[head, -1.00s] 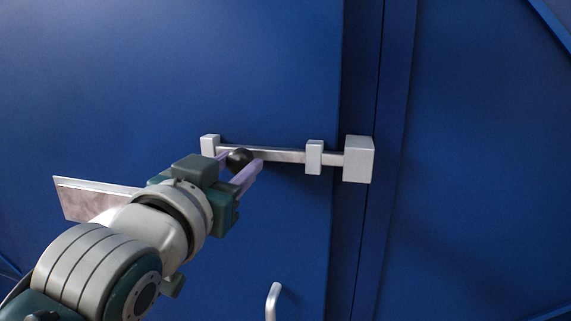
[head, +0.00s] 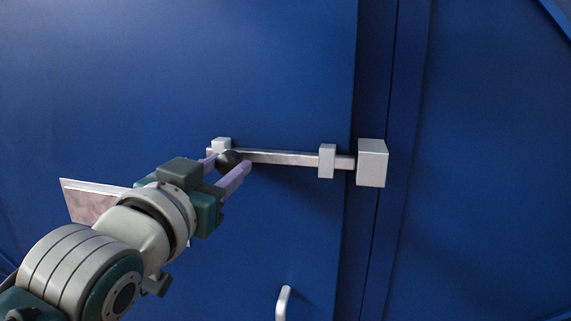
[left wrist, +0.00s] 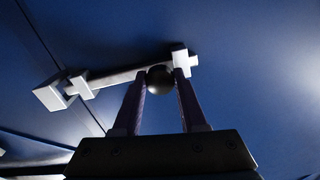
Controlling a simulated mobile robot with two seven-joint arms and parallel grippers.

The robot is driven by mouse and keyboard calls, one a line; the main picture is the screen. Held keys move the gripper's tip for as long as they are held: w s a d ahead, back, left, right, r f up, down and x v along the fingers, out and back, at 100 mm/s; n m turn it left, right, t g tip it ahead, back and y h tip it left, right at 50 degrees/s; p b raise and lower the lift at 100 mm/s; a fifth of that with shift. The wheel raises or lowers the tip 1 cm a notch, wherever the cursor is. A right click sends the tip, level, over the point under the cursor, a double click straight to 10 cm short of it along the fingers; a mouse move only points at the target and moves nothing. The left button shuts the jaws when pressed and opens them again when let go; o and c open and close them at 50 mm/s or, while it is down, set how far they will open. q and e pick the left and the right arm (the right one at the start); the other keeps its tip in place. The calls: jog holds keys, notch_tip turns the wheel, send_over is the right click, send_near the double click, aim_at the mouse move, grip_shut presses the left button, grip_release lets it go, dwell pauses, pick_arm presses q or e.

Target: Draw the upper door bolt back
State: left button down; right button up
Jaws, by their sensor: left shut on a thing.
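The upper bolt is a grey metal bar (head: 285,157) lying level on the blue door (head: 150,80). It runs through a left bracket (head: 222,145) and a right bracket (head: 327,161) toward a square keeper block (head: 373,163) on the frame side. Its right end still appears to reach the block. Its left end pokes out slightly past the left bracket. My left gripper (head: 230,166) is shut on the bolt's dark round knob (head: 228,157), close to the left bracket. The left wrist view shows the knob (left wrist: 160,80) between both fingers. My right gripper is out of view.
A pale door handle (head: 283,303) stands out below the bolt. The seam between door and frame runs vertically just right of the right bracket. The door surface around the bolt is otherwise clear.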

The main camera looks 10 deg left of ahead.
pick_arm(q)
jog(key=shift+a, duration=0.65)
jog(key=shift+c, duration=2.2)
grip_release()
jog(key=s+b, duration=0.3)
jog(key=s, duration=0.7)
jog(key=shift+a, duration=0.15)
